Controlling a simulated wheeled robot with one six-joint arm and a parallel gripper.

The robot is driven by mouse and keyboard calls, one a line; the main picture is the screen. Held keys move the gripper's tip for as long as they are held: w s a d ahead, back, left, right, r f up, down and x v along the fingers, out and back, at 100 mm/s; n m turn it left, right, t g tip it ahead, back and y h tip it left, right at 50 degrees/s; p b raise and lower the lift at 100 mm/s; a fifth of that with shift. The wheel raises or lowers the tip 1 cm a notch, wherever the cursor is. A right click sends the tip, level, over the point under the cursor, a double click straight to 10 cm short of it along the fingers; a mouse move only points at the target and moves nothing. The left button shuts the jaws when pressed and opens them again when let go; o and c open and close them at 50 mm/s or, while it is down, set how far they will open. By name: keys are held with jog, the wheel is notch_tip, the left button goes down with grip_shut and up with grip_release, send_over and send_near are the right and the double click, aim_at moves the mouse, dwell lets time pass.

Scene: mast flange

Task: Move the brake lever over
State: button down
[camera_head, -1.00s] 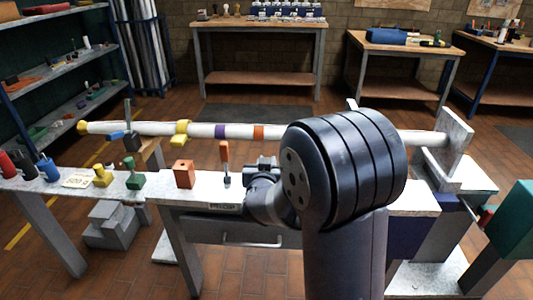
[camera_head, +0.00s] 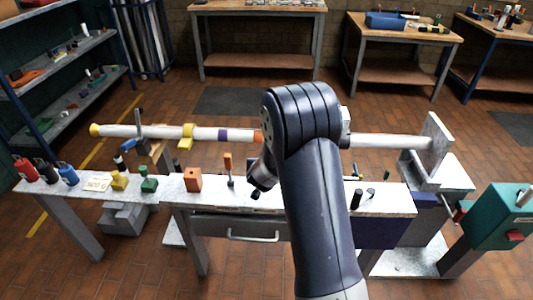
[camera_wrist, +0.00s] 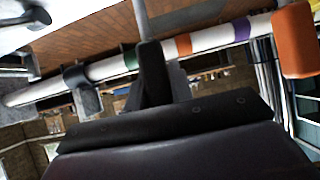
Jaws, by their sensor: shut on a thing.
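An upright lever with an orange handle (camera_head: 228,161), which may be the brake lever, stands on the long bench (camera_head: 110,192). In the wrist view, a large orange piece (camera_wrist: 295,42) at the upper right looks like its handle. My gripper (camera_head: 256,190) is low over the bench, just right of the lever, partly hidden by my arm. A black finger (camera_wrist: 153,75) stands mid-view in the wrist picture, apart from the orange piece. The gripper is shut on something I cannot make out.
A long white pole (camera_head: 300,138) with coloured bands runs behind the bench. An orange block (camera_head: 193,180) stands left of the lever; several small items stand farther left. A teal box (camera_head: 500,215) is at the right. Open floor lies behind the pole.

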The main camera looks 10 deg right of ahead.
jog(key=shift+w+d+r+g+p, duration=0.1)
jog(key=shift+w+g+p, duration=0.3)
jog(key=shift+p, duration=1.05)
jog(key=c, duration=1.2)
grip_release()
jog(key=shift+w, duration=0.1)
jog(key=shift+c, duration=0.2)
jog(key=p+v, duration=0.1)
jog(key=v, duration=0.9)
jog(key=shift+s+r+p, duration=0.2)
jog(key=shift+s+p, duration=0.05)
jog(key=shift+p, duration=0.05)
jog(key=shift+d, duration=0.1)
